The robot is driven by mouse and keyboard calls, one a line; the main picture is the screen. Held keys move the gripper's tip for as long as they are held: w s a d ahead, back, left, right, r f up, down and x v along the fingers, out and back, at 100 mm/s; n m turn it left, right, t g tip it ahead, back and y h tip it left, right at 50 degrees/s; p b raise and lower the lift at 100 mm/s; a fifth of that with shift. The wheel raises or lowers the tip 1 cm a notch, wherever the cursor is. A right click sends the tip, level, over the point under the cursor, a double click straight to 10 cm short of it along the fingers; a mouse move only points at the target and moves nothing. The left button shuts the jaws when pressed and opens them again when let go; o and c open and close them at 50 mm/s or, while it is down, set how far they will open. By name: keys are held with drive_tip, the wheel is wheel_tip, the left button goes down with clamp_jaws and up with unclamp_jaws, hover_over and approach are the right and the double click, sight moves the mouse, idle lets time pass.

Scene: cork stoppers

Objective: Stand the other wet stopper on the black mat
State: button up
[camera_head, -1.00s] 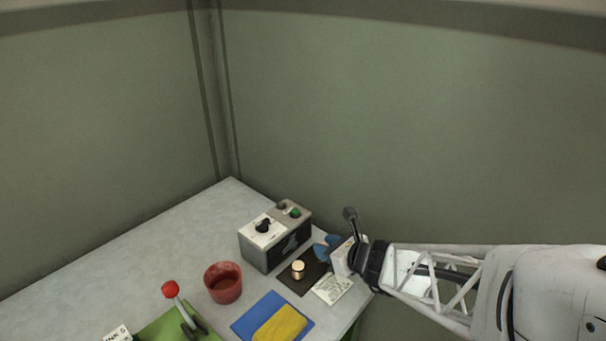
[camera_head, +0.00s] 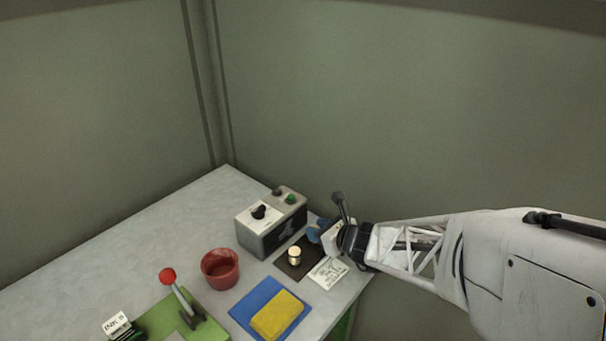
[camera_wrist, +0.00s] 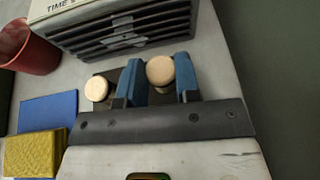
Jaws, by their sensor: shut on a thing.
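My gripper (camera_wrist: 158,82) is shut on a cork stopper (camera_wrist: 160,70), with one blue finger on each side of it. In the head view my gripper (camera_head: 319,232) is at the far right part of the black mat (camera_head: 283,268), and the held stopper cannot be made out there. A second cork stopper (camera_head: 294,256) stands upright on the mat, left of my gripper. It also shows in the wrist view (camera_wrist: 97,89), apart from the left finger. I cannot tell whether the held stopper touches the mat.
A grey box with a dial (camera_head: 270,222) stands just behind the mat. A red cup (camera_head: 220,268) is to the left. A yellow sponge (camera_head: 277,315) lies on a blue cloth (camera_head: 247,306) in front. A white card (camera_head: 328,273) lies beside the mat, and a red-knobbed lever (camera_head: 168,277) is front left.

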drive_tip(key=shift+f, duration=0.5)
drive_tip(key=shift+f, duration=0.15)
drive_tip(key=o, duration=0.9)
drive_tip(key=v, duration=1.2)
idle(0.7)
